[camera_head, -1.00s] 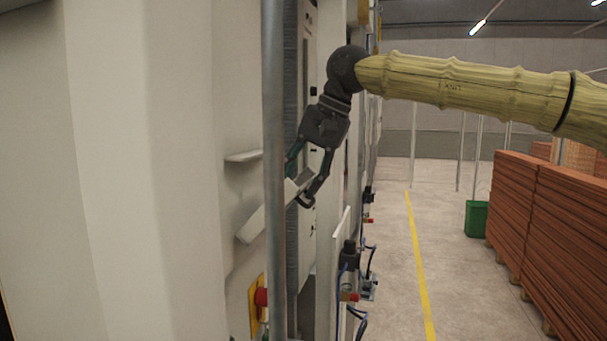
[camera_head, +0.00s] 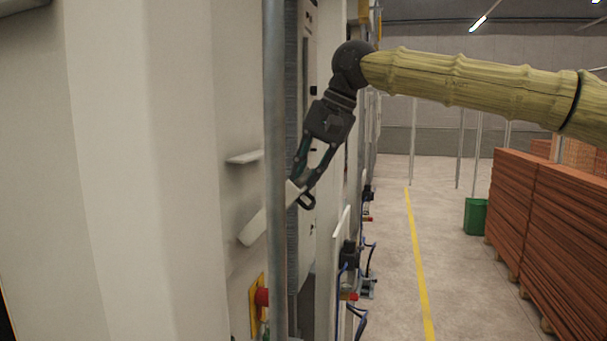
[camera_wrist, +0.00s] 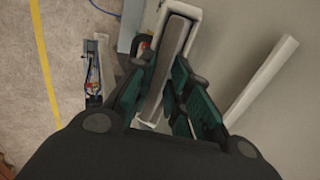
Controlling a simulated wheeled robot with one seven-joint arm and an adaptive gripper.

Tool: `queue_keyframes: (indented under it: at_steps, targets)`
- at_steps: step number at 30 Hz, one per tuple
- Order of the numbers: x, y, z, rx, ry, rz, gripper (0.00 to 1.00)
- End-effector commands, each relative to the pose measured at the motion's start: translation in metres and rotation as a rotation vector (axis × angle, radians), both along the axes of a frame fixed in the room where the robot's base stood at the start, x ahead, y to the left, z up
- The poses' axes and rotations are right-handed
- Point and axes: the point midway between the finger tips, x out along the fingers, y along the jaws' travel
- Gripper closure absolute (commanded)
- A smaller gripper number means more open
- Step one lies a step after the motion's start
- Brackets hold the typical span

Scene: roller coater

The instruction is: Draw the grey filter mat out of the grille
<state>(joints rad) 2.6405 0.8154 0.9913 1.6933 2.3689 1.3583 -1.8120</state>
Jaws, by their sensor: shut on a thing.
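The grey filter mat (camera_wrist: 168,62) shows in the wrist view as a long grey strip lying in a pale frame, the grille (camera_wrist: 196,14). In the head view the pale grille (camera_head: 256,226) sticks out from the machine wall, partly behind an upright pipe. My gripper (camera_head: 298,188) is at its outer end, pointing down and left. In the wrist view the green fingers of my gripper (camera_wrist: 157,88) are on both sides of the mat and shut on it. The mat's main length still lies along the grille. The exact finger contact is partly hidden.
A pale ledge (camera_head: 245,157) juts from the wall above the grille and also shows in the wrist view (camera_wrist: 262,80). The upright pipe (camera_head: 275,120) stands close in front. Valves with blue hoses (camera_head: 350,262) are below right.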

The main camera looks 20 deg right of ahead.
Motion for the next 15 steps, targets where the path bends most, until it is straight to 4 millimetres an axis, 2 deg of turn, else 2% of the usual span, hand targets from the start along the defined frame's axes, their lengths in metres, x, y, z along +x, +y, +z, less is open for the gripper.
queue_keyframes:
  at_steps: [15]
  targets:
    - [-0.006,-0.009,0.012,-0.001,0.000,-0.001,1.00]
